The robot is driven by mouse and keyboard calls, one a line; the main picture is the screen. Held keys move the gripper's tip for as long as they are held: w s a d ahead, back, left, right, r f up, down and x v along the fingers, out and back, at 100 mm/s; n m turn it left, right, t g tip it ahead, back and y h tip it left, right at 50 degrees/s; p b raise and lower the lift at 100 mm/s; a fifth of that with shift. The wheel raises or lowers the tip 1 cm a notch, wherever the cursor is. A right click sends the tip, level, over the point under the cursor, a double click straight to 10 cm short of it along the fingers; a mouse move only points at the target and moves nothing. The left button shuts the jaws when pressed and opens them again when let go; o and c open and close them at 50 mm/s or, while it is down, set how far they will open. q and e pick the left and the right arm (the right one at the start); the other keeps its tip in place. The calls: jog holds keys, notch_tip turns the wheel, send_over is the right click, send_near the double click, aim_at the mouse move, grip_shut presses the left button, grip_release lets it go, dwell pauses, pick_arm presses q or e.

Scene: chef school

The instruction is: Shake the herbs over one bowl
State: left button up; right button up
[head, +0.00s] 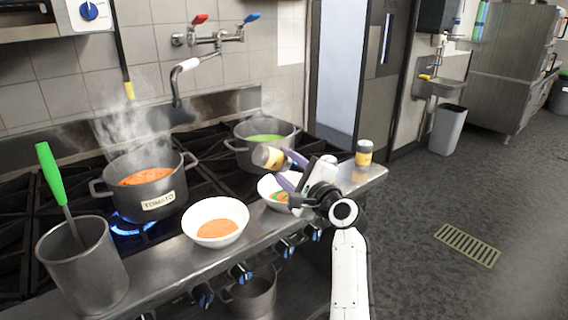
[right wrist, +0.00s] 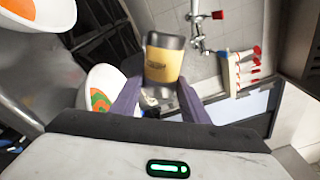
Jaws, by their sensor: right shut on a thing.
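My right gripper (head: 283,165) is shut on a herb shaker (head: 266,156) with a yellow-beige label, held tipped over on its side. In the right wrist view the shaker (right wrist: 163,62) shows between the purple fingers. It is above and slightly left of the right white bowl (head: 266,184), which holds orange soup with green in it and is partly hidden by my gripper. The left white bowl (head: 190,222) holds plain orange soup. A second, similar shaker (head: 363,154) stands upright at the counter's right end. My left gripper is not in view.
A steaming pot labelled tomato (head: 152,192) and a pot of green soup (head: 242,150) stand on the stove behind the bowls. A metal container (head: 85,275) with a green-handled utensil (head: 50,175) stands at the left front. The counter edge runs close in front of the bowls.

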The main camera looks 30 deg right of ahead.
jog(key=shift+r+b, duration=0.4)
jog(key=shift+r, duration=0.5)
notch_tip(320, 180, down, 3)
jog(key=shift+f+b, duration=0.15)
jog(key=shift+b, duration=0.8)
notch_tip(320, 180, up, 2)
jog(key=shift+r+p, duration=0.1)
jog(key=shift+p, duration=0.85)
jog(key=shift+r, duration=0.55)
notch_tip(320, 180, down, 3)
jog(key=shift+f+b, duration=0.15)
jog(key=shift+b, duration=0.8)
notch_tip(320, 180, up, 3)
jog(key=p, duration=0.2)
jog(key=shift+f+p, duration=0.15)
jog(key=shift+p, duration=0.15)
jog(key=shift+r+b, duration=0.35)
jog(key=shift+b, duration=0.05)
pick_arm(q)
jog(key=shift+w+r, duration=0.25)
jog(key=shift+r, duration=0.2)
pick_arm(e)
jog(key=shift+f, duration=0.1)
